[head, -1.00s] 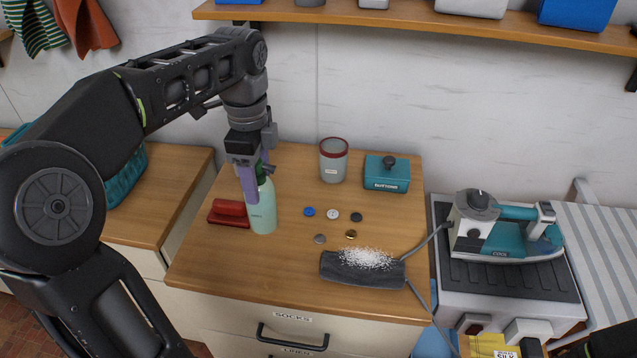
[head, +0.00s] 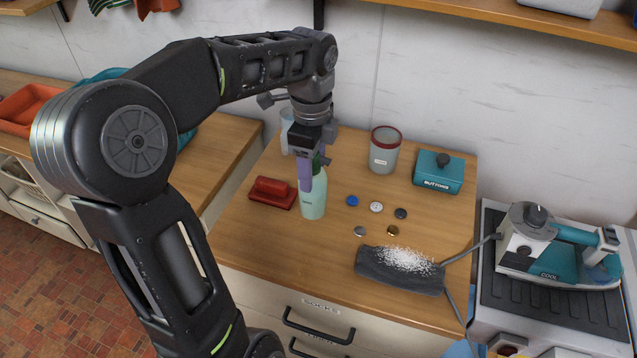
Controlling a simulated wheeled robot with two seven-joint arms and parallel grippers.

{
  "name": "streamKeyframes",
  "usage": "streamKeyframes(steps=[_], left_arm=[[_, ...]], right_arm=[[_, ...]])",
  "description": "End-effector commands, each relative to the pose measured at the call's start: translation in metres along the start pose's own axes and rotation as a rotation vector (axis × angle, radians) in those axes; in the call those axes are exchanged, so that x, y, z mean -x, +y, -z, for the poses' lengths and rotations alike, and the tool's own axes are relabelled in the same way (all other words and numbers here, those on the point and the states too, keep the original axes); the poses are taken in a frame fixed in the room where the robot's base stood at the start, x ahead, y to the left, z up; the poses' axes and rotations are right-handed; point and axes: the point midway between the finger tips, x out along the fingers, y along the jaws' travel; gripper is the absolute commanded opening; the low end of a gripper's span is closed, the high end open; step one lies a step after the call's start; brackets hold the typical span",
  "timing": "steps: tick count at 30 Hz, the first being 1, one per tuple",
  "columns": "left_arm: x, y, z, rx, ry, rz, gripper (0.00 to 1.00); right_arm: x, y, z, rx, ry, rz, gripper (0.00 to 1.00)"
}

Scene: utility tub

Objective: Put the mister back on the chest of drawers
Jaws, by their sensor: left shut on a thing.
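The mister is a pale green bottle (head: 313,203) with a darker green top. It stands upright at the left part of the wooden top of the chest of drawers (head: 300,262). My left gripper (head: 312,176) reaches down from above and is shut on the mister's upper part, its purple fingers covering much of the head. The bottle's base appears to be on or very close to the wood. My right gripper does not show clearly enough to point out.
A red brush (head: 272,192) lies just left of the mister. Several buttons (head: 376,207), a red-rimmed canister (head: 385,152), a teal box (head: 438,172) and a dark cloth bag with white grains (head: 398,279) stand to the right. An iron (head: 558,245) sits further right.

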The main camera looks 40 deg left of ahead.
Motion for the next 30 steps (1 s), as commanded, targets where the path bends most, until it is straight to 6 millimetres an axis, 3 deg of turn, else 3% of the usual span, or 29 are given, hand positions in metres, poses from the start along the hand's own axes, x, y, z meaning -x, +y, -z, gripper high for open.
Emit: streamKeyframes(steps=[12,21,30], left_arm=[[-0.01,-0.001,0.0,0.001,-0.001,0.002,0.0],[-0.043,0.0,0.0,0.002,0.0,0.001,0.0],[-0.046,-0.001,0.0,0.001,0.0,0.003,0.0]], right_arm=[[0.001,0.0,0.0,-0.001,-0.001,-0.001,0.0],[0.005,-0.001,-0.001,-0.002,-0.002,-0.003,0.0],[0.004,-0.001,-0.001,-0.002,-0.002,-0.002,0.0]])
